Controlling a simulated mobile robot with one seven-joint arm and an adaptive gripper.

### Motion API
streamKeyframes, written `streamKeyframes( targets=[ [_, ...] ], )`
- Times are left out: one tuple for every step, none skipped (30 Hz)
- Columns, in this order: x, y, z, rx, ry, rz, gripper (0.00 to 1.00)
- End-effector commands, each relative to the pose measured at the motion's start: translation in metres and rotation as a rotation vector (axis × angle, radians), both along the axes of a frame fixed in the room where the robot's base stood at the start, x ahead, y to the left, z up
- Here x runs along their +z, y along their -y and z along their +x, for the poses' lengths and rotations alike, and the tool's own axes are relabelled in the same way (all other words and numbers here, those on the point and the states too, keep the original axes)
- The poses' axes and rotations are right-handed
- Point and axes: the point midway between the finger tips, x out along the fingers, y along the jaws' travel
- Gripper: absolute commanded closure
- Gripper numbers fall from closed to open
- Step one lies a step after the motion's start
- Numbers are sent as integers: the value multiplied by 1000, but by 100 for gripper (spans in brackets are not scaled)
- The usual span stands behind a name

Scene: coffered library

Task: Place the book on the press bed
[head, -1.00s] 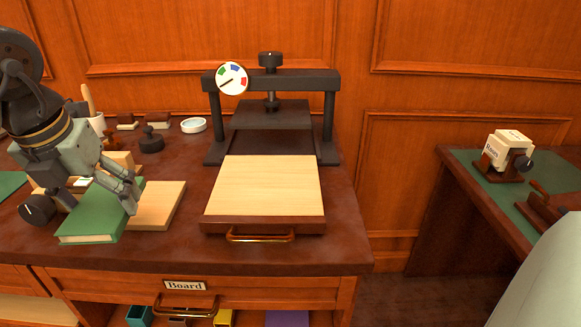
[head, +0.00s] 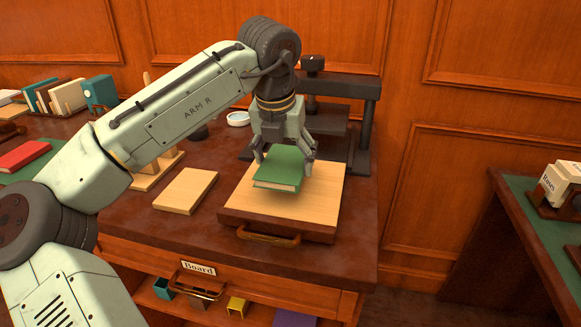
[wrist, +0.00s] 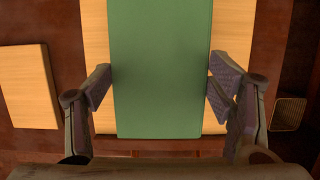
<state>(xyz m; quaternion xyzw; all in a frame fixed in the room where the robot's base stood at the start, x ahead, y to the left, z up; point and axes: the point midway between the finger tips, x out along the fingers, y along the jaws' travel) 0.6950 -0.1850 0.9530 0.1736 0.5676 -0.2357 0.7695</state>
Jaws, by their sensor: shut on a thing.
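The green book (head: 281,166) is between the fingers of my gripper (head: 284,152), over the pale wooden press bed (head: 315,195). My gripper is shut on the book. In the wrist view the book (wrist: 162,70) lies flat between both fingers (wrist: 161,95), with the bed (wrist: 232,30) showing on both sides of it. In the head view the book looks just above or on the bed; I cannot tell whether it touches. The press frame (head: 366,110) stands behind the bed, partly hidden by my arm.
A loose wooden board (head: 186,190) lies left of the bed, and also shows in the wrist view (wrist: 25,85). A red book (head: 24,155) and a row of upright books (head: 68,97) are at the far left. A brass handle (head: 268,236) is at the bed's front.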

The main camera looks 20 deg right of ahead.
Motion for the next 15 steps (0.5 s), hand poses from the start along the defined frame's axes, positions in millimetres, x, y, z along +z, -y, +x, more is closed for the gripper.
streamKeyframes(
  targets=[
    [0, 3, 1, 0, 0, 0, 56],
    [0, 6, 1, 0, 0, 0, 56],
    [0, 11, 2, -1, 1, 0, 56],
    [0, 15, 3, -1, 1, 1, 56],
    [-4, 16, 4, 2, 1, 3, 56],
    [-13, 14, 4, 3, 0, 4, 56],
    [-18, 13, 4, 4, 0, 2, 56],
    [-23, 13, 3, 3, 0, 2, 56],
    [-28, 14, 3, 3, 1, 2, 56],
    [-31, 14, 3, 3, 1, 1, 56],
    [-33, 14, 3, 3, 2, 1, 56],
    [-35, 14, 3, 2, 1, 0, 56],
    [-36, 14, 3, 1, 1, 0, 56],
    [-37, 14, 3, 1, 1, -1, 56],
    [-37, 15, 3, 1, 1, -1, 56]
  ],
)
